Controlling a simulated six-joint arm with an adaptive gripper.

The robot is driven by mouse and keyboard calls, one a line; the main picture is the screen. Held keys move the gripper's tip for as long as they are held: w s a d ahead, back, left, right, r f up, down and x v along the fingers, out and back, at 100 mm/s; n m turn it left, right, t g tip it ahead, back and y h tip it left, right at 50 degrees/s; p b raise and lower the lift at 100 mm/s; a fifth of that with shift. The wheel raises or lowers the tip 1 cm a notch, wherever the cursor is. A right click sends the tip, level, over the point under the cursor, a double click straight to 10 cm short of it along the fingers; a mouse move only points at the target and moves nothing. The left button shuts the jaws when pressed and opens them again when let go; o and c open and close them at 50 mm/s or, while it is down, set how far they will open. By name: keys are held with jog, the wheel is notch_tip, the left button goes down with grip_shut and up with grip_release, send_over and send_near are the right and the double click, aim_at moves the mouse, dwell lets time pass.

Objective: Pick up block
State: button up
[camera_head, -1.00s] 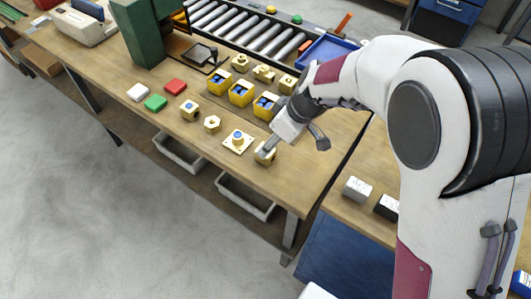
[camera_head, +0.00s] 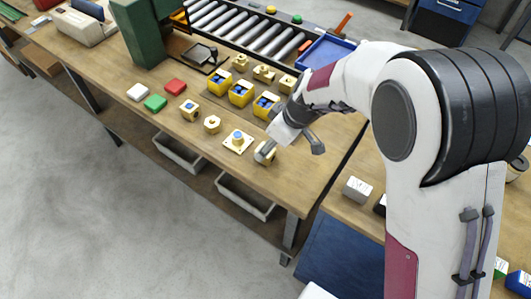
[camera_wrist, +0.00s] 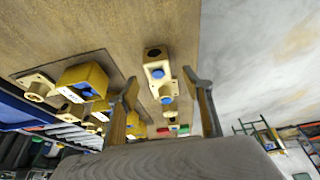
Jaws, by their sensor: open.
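A small brass-coloured block (camera_head: 267,157) sits near the front edge of the workbench, at the near end of a row of parts. In the wrist view the block (camera_wrist: 155,54) shows a dark round hole and lies ahead of the fingertips. My gripper (camera_head: 263,150) reaches down at this block and partly hides it in the head view. In the wrist view my gripper (camera_wrist: 165,82) has its two fingers spread apart, with nothing seen clamped between them. A square brass plate with a blue-topped boss (camera_head: 238,141) is just left of the block.
A hex brass part (camera_head: 212,125), another brass block (camera_head: 189,110), and red (camera_head: 175,87), green (camera_head: 155,103) and white (camera_head: 138,92) blocks continue the row. Yellow bins (camera_head: 241,94) with blue contents stand behind. A roller conveyor (camera_head: 255,35) and blue tray (camera_head: 322,54) are farther back.

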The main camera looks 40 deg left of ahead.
jog(key=shift+x, duration=2.6)
jog(key=shift+w+d, duration=0.1)
jog(key=shift+w, duration=0.05)
grip_shut()
